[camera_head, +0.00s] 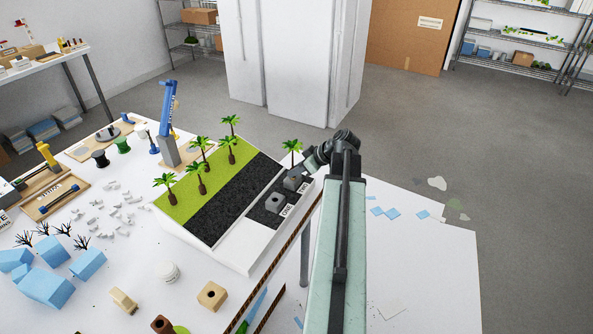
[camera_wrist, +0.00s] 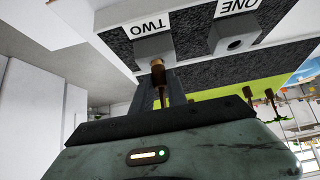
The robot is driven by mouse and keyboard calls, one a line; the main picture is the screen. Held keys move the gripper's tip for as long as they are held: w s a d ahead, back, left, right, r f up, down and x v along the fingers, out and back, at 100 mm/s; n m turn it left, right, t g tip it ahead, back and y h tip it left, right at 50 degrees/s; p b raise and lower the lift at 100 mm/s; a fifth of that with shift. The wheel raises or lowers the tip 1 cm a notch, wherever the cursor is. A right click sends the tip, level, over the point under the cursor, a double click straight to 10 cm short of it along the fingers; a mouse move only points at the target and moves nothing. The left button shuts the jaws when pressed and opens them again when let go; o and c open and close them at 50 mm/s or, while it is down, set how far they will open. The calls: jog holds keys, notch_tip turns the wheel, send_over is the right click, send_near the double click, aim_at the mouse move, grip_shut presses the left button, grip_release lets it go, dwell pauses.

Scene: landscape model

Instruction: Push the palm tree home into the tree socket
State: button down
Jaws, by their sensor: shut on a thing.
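The palm tree (camera_head: 291,147) has green fronds and a brown trunk. It stands roughly upright above the farther grey socket block (camera_head: 292,181) in the head view. My gripper (camera_wrist: 161,88) is shut on its trunk (camera_wrist: 158,68) in the wrist view. The trunk's thick lower end is at the block marked TWO (camera_wrist: 152,46). I cannot tell whether the end is inside the hole or only at its mouth. The second socket block, marked ONE (camera_wrist: 232,36), has an open, empty hole; it shows nearer in the head view (camera_head: 275,203).
The landscape model has a green strip (camera_head: 178,205) with several palms and a black road strip (camera_head: 235,200). A blue crane (camera_head: 167,107) stands behind it. Blue blocks (camera_head: 45,280) and small white pieces lie left.

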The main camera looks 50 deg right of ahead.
jog(key=shift+f+b, duration=0.3)
jog(key=shift+f, duration=0.1)
jog(key=c, duration=1.2)
grip_release()
jog(key=shift+r, duration=0.1)
jog(key=shift+c, duration=0.2)
jog(key=p+v, duration=0.5)
jog(key=v, duration=0.2)
jog(key=shift+s+r+p, duration=0.25)
jog(key=shift+s+p, duration=0.05)
jog(key=shift+p, duration=0.05)
